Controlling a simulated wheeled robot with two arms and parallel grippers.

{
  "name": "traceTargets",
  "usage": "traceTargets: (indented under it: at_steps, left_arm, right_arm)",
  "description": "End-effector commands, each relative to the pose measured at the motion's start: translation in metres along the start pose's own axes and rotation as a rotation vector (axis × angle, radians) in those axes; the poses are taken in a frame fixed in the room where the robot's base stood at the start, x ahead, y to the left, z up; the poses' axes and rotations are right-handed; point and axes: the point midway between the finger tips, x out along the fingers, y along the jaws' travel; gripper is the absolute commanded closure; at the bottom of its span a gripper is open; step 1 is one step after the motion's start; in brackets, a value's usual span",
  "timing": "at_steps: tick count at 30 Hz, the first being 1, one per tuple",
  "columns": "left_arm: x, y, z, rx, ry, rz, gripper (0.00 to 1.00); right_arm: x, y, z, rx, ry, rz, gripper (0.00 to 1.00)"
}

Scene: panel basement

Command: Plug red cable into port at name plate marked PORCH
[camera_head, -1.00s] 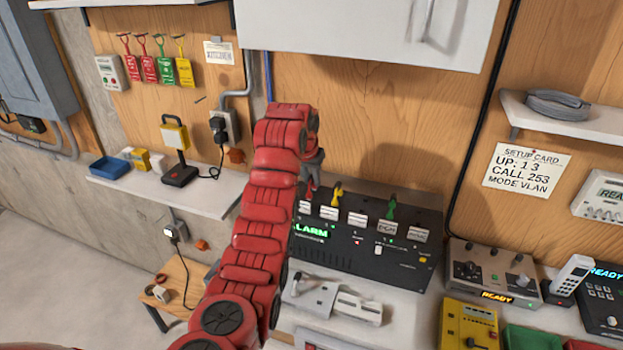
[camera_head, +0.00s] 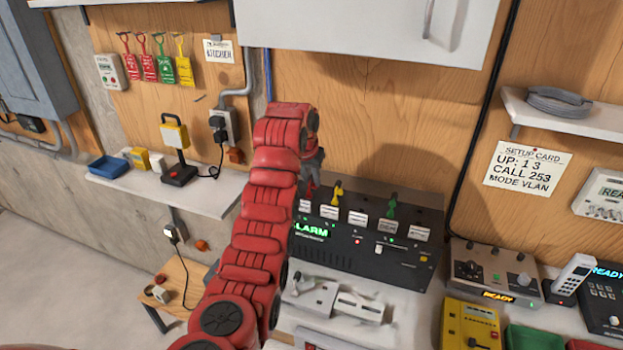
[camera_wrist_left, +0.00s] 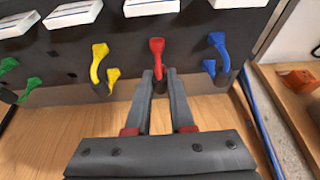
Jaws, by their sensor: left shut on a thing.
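My left gripper (camera_head: 314,172) reaches down to the left end of the black panel box (camera_head: 400,265). In the left wrist view its fingers (camera_wrist_left: 159,88) are shut around the lower part of the red cable plug (camera_wrist_left: 157,58), by the panel's edge. White name plates (camera_wrist_left: 152,6) run in a row along the panel; they also show in the head view (camera_head: 357,218). Their lettering is too small or cut off to read, so I cannot tell which is PORCH. Whether the red plug sits in a port is hidden by the fingers. My right gripper is not in view.
Beside the red plug stand a blue plug (camera_wrist_left: 217,50) and a yellow plug (camera_wrist_left: 98,65), with a green one (camera_wrist_left: 28,88) further left in the left wrist view. A white cabinet (camera_head: 370,30) overhangs the panel. Grey devices (camera_head: 335,297) lie on the bench in front.

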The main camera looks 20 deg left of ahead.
Motion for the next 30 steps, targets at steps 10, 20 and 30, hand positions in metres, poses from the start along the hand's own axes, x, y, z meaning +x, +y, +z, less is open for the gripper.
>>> traceTargets:
  at_steps: [10,20,30]
  left_arm:
    - [0.0005,0.0,0.0002,0.0,0.0,0.0,1.0]
    - [0.0005,0.0,0.0002,0.0,0.0,0.0,0.47]
    - [0.0005,0.0,0.0001,0.0,0.0,0.0,0.24]
  right_arm:
    - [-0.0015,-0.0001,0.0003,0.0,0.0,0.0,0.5]
    - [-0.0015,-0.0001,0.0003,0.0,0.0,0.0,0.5]
    - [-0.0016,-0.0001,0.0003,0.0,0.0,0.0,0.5]
